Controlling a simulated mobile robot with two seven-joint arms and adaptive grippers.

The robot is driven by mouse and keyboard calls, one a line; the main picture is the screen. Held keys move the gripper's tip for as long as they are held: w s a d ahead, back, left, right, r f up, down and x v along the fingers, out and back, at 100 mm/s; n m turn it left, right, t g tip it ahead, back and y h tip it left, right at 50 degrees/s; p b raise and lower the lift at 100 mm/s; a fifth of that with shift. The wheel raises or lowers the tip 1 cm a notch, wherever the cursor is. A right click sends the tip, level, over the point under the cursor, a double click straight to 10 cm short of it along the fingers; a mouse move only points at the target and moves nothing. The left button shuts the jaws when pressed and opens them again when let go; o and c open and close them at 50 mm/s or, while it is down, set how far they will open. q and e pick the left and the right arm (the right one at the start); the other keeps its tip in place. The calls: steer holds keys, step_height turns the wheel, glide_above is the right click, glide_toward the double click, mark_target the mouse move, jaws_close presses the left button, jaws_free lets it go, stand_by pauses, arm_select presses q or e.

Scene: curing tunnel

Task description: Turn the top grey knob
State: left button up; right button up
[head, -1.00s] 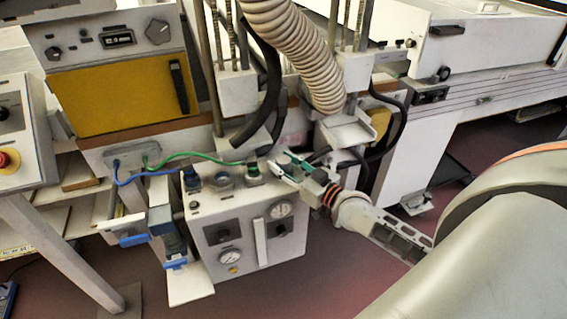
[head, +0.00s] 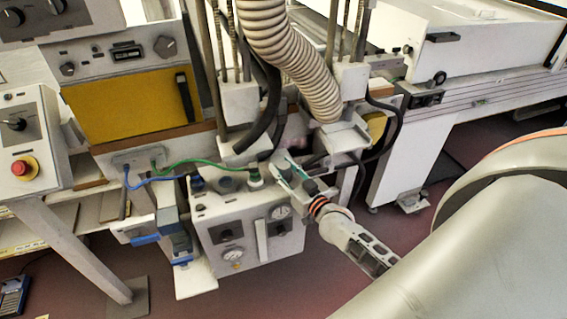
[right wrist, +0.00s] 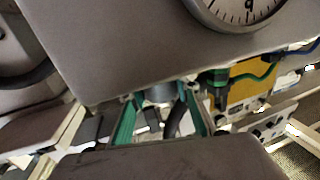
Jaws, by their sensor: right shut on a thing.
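The white control box (head: 210,233) stands below the tube stands, with two gauges on its front. My right gripper (head: 284,172) comes in from the right at the box's top right edge. In the right wrist view its two green fingers (right wrist: 158,108) stand on either side of a small grey cylinder, the grey knob (right wrist: 158,92), and are shut on it. In the head view that knob is hidden behind the gripper. A green-collared connector (head: 255,177) is just left of the gripper.
A blue connector (head: 197,184) and a green cable (head: 205,163) run close by on the left. A ribbed hose (head: 285,55) hangs above the gripper. A gauge (right wrist: 238,8) and the box face fill the upper wrist view. An emergency stop (head: 23,167) is far left.

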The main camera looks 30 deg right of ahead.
steer(key=o, duration=1.1)
steer(key=shift+o, duration=0.2)
steer(key=s, duration=1.2)
steer(key=s+a+f+n+g+y, duration=0.2)
steer(key=s+a+f+n+g, duration=0.2)
steer(key=s+a+f+g, duration=0.3)
steer(key=s+a+f, duration=0.5)
steer(key=a+f, duration=0.3)
steer(key=a, duration=0.1)
steer(key=shift+s+a+y, duration=0.3)
steer(key=shift+s+a, duration=0.05)
steer(key=shift+a, duration=0.05)
steer(key=shift+f, duration=0.1)
